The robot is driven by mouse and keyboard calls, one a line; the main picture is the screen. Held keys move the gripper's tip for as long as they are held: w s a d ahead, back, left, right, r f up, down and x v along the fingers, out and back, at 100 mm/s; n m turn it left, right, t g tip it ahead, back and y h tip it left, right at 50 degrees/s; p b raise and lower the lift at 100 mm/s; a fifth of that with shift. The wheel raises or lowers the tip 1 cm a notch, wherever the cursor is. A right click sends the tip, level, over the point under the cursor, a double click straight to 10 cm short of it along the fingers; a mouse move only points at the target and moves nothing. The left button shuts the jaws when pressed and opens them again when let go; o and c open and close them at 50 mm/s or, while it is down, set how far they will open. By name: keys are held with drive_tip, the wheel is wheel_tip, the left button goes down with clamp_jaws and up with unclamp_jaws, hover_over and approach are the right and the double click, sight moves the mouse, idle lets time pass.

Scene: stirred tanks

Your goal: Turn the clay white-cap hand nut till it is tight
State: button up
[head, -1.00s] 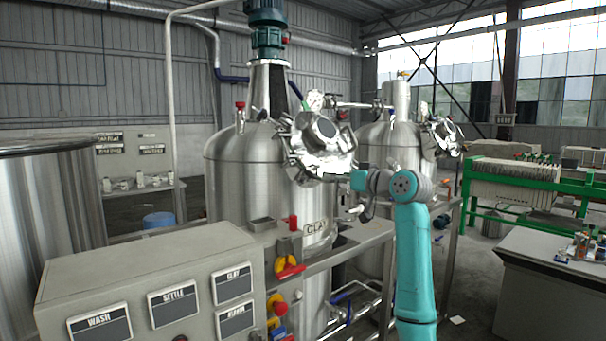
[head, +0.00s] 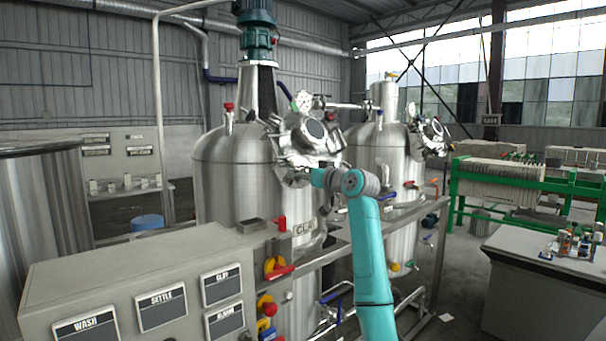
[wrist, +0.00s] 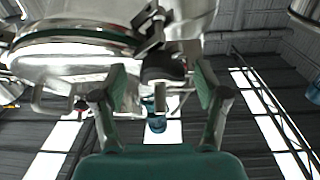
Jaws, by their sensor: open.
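The clay tank (head: 235,185) is the nearer steel vessel, with a CLAY plate (head: 305,228) below its manway. Its round manway lid (head: 318,135) has clamps and hand nuts around the rim. Clear space shows beside the knob. I cannot see a white cap on it.
A control panel (head: 140,290) with labelled plates stands front left. A second tank (head: 385,155) stands behind my arm. A bench (head: 545,290) is at right, with open floor between.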

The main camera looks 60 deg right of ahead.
drive_tip(key=shift+w, duration=0.1)
drive_tip(key=c, duration=1.2)
drive_tip(key=shift+o, duration=0.2)
drive_tip(key=shift+m+h, duration=0.3)
drive_tip(key=shift+m, duration=0.1)
drive_tip(key=m+g+h, duration=0.1)
drive_tip(key=m, duration=0.2)
drive_tip(key=m+g+h, duration=0.1)
drive_tip(key=m+h, duration=0.1)
drive_tip(key=m, duration=0.2)
drive_tip(key=shift+w+a+r+g, duration=0.1)
drive_tip(key=shift+w+a+g, duration=0.05)
drive_tip(key=shift+g, duration=0.15)
drive_tip(key=m+g, duration=0.1)
drive_tip(key=m, duration=0.2)
drive_tip(key=m+g+h, duration=0.1)
drive_tip(key=m+g, duration=0.1)
drive_tip(key=m, duration=0.1)
drive_tip(key=shift+r+m+g+h, duration=0.1)
drive_tip(key=shift+m+g+h, duration=0.2)
drive_tip(key=shift+m, duration=0.1)
drive_tip(key=m+g, duration=0.1)
drive_tip(key=m, duration=0.2)
drive_tip(key=m+g, duration=0.2)
drive_tip(key=m, duration=0.1)
drive_tip(key=shift+w+r, duration=0.15)
drive_tip(key=m+g+y, duration=0.2)
drive_tip(key=m, duration=0.3)
drive_tip(key=shift+y, duration=0.4)
drive_tip(key=shift+g, duration=0.3)
